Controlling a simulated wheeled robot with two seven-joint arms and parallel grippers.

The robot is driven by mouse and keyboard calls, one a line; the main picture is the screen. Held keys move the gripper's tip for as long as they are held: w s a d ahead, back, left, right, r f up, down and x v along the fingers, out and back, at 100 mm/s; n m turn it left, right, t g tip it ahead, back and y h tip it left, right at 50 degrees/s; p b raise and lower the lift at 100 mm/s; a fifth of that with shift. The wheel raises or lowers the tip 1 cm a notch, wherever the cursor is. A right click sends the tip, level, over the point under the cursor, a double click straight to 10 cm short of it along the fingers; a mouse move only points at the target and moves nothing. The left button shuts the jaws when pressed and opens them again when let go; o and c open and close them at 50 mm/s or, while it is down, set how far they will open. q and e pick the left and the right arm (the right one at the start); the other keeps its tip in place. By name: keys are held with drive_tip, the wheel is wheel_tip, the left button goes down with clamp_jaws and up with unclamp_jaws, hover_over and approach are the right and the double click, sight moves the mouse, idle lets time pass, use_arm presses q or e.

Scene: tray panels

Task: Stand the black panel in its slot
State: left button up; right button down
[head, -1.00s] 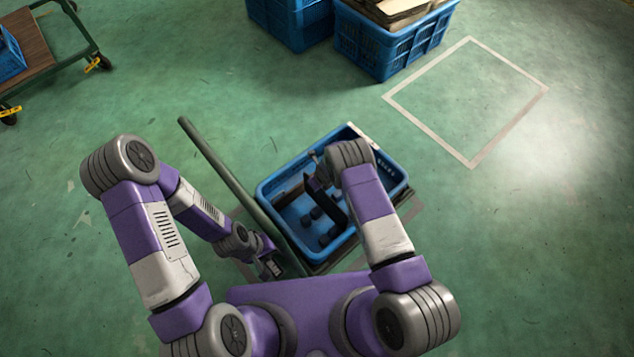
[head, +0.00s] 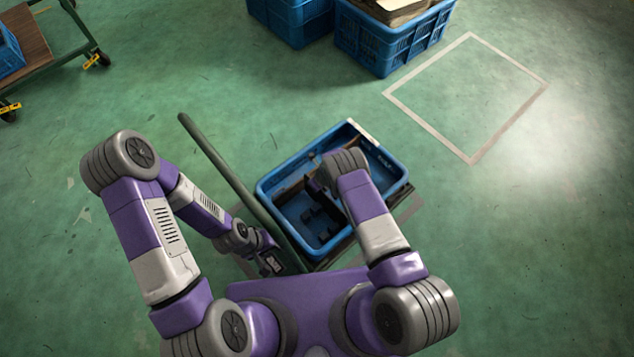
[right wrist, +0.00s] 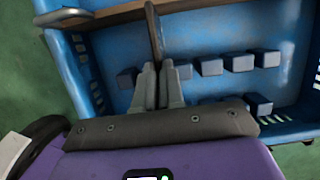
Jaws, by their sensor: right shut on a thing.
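The black panel (right wrist: 154,34) shows edge-on in the right wrist view as a thin dark strip between the fingertips of my right gripper (right wrist: 158,68), which is shut on it. In the head view the dark panel (head: 336,201) is inside the blue tray (head: 267,192), partly hidden by my right wrist. Several small blue-grey blocks (right wrist: 208,66) stand in rows on the tray floor. Whether the panel's lower edge sits between blocks cannot be told. My left gripper (head: 272,265) is outside the tray at its lower left; its jaws are too small to read.
A brown strip (right wrist: 118,14) crosses the tray near one side. A green handle bar (head: 222,172) runs along the tray's left. Blue crates (head: 392,42) stand at the back, and a cart (head: 40,45) at the far left. The taped floor square (head: 470,95) is empty.

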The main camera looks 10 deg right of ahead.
drive_tip(key=shift+f, duration=0.1)
drive_tip(key=c, duration=1.2)
unclamp_jaws()
drive_tip(key=shift+o, duration=0.2)
drive_tip(key=p+v, duration=0.5)
drive_tip(key=v, duration=0.2)
drive_tip(key=shift+s+r, duration=0.1)
drive_tip(key=shift+r, duration=0.2)
drive_tip(key=shift+s, duration=0.1)
